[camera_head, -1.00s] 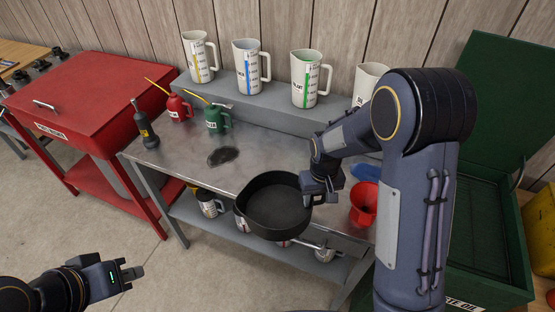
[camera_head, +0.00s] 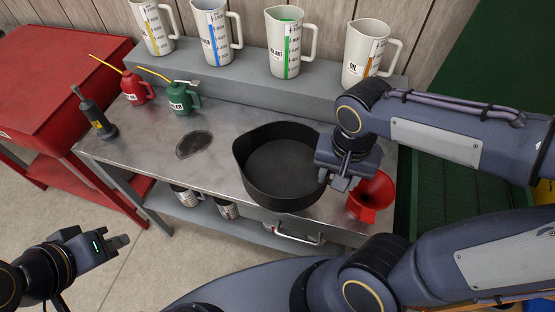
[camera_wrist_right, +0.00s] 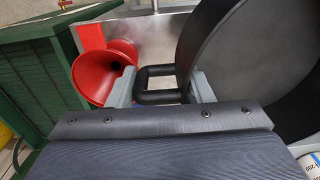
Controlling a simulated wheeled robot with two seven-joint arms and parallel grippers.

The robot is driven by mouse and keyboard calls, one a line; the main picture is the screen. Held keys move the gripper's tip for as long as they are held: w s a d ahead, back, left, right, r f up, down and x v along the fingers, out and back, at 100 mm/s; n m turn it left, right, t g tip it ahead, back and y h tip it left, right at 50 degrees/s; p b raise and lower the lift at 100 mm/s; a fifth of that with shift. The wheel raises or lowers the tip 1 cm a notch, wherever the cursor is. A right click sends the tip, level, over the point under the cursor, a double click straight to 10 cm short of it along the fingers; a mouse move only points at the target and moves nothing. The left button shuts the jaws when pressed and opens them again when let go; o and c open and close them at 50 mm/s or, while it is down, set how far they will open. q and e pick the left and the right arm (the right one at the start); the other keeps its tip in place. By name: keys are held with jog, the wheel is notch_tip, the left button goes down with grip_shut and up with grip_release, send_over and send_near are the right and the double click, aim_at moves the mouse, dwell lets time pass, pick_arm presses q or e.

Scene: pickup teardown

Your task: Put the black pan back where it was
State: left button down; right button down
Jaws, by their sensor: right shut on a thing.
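The black pan (camera_head: 278,170) is round and deep, with a pouring lip, and is over the right front part of the metal bench (camera_head: 225,115). My right gripper (camera_head: 338,178) is shut on the pan's loop handle (camera_wrist_right: 160,96) at its right side. The pan's wall also shows in the right wrist view (camera_wrist_right: 232,60). I cannot tell whether its bottom touches the bench. A dark oily patch (camera_head: 194,145) lies on the bench left of the pan. My left gripper (camera_head: 118,243) is at the lower left, away from the bench; its jaw gap does not show clearly.
A red funnel (camera_head: 373,193) stands close right of the pan and my right gripper. Several measuring jugs (camera_head: 284,45) stand on the rear shelf (camera_head: 240,75). A green oil can (camera_head: 183,100), a red oil can (camera_head: 136,88) and a dark bottle (camera_head: 98,120) are at the left.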

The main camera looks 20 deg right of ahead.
aim_at(306, 153)
jog(key=w+f, duration=0.1)
jog(key=w, duration=0.2)
jog(key=w+f, duration=0.1)
jog(key=w, duration=0.2)
jog(key=w+f+p, duration=0.1)
jog(key=w+f, duration=0.1)
jog(key=w, duration=0.1)
jog(key=shift+a, duration=0.35)
jog(key=w+f, duration=0.4)
jog(key=f, duration=0.1)
jog(key=shift+w+a+f, duration=0.15)
jog(key=shift+a, duration=0.05)
jog(key=shift+w+f, duration=0.15)
jog(key=shift+f, duration=1.6)
jog(key=shift+f, duration=0.25)
jog(key=c, duration=0.7)
grip_release()
jog(key=shift+r, duration=0.1)
